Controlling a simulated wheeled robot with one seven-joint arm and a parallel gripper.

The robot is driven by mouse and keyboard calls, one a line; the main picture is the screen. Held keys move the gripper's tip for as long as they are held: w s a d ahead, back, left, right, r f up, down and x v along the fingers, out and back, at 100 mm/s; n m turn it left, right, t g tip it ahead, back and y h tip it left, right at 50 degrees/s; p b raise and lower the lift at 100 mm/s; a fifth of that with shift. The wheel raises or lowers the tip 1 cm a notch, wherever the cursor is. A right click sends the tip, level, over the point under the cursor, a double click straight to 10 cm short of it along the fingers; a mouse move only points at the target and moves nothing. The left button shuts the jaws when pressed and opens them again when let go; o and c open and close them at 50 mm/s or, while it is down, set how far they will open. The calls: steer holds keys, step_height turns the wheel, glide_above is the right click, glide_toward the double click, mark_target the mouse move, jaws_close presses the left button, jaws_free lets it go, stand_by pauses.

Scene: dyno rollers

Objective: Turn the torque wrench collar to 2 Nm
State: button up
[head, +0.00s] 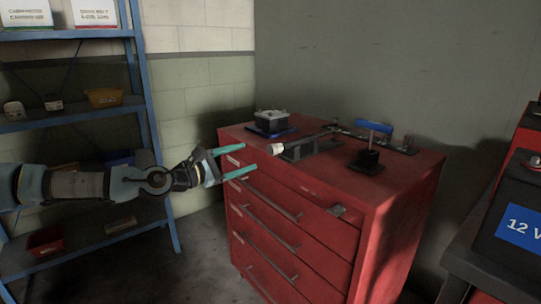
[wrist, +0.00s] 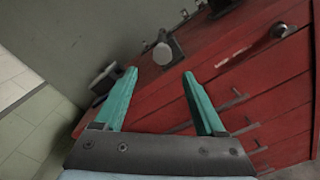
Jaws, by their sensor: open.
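The torque wrench (head: 315,137) lies on a grey stand (head: 297,155) on top of the red tool cabinet. Its pale round collar end (head: 277,149) points toward my gripper, near the cabinet's left edge. My gripper (head: 248,159) has two teal fingers, open and empty, short of the collar and apart from it. In the wrist view the pale collar (wrist: 162,54) shows beyond the gap between the fingertips (wrist: 160,73). Any scale marking on the collar is too small to read.
A grey box (head: 271,120) sits on a blue mat behind the wrench. A blue-handled tool (head: 374,127) stands in a black block to the right. The red cabinet (head: 290,232) has several drawers with handles. A blue shelf (head: 143,80) is left; a 12 V unit (head: 515,220) is right.

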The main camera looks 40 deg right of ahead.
mark_target(270, 151)
steer(key=d+b, duration=0.1)
steer(key=d, duration=0.2)
steer(key=d+b, duration=0.2)
steer(key=d, duration=0.1)
steer(key=s+d+b, duration=0.1)
steer(key=d, duration=0.2)
steer(key=shift+b, duration=0.3)
steer(key=shift+d, duration=0.6)
jaws_close()
